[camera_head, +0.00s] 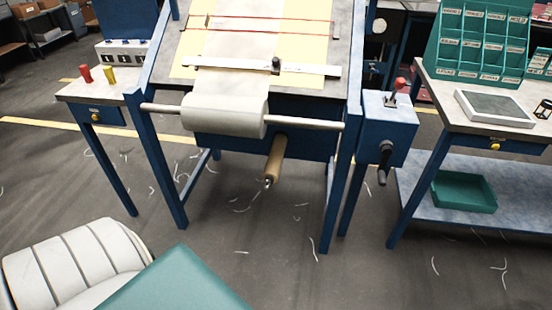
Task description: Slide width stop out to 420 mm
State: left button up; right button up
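The width stop looks to be the small dark slider (276,66) on a white ruler bar (225,64). The bar lies across the sloped bed of the blue-framed machine (152,160). The slider sits right of the bar's middle, near the right edge of the pale fabric strip (235,40). The scale marks are too small to read. Neither of my grippers is in view.
Below the bar, a fabric roll (225,115) sits on a steel rod (310,122), with a wooden handle (275,158) beneath. A blue crank box (388,125) stands at the right. Side tables flank the machine, the right one bearing a green rack (480,75).

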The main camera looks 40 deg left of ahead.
aim_at(276, 64)
jog(key=i+l, duration=0.3)
jog(key=i, duration=0.15)
jog(key=i+l, duration=0.3)
jog(key=i, duration=0.2)
jog(key=i+l, duration=0.3)
jog(key=i, duration=0.15)
jog(key=i+l, duration=0.3)
jog(key=i, duration=0.2)
